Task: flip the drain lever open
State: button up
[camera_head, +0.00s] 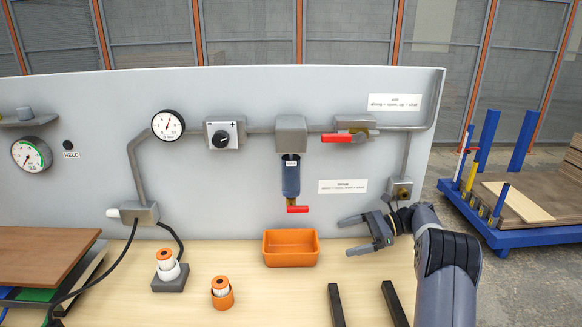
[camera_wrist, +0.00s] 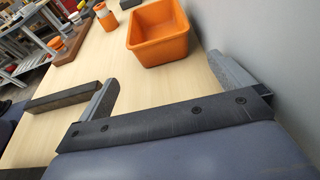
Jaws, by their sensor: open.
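The drain lever (camera_head: 298,209) is a small red handle lying horizontal at the bottom of the blue filter bowl (camera_head: 291,178), which hangs from a grey housing on the panel. My gripper (camera_head: 345,236) is open and empty. It is to the right of the drain lever and lower, apart from it. The orange bin (camera_head: 291,260) stands on the bench below the lever. In the wrist view the bin (camera_wrist: 160,52) lies beyond my open fingers (camera_wrist: 165,80). The drain lever does not show in the wrist view.
A second red lever (camera_head: 338,138) sits on the pipe at upper right. Two orange-and-white filter parts (camera_head: 167,264) (camera_head: 222,292) stand left of the bin. Two dark bars (camera_head: 394,303) lie at the bench front. The grey panel (camera_head: 250,100) rises behind.

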aim_at(291, 209)
jog(key=k, duration=1.5)
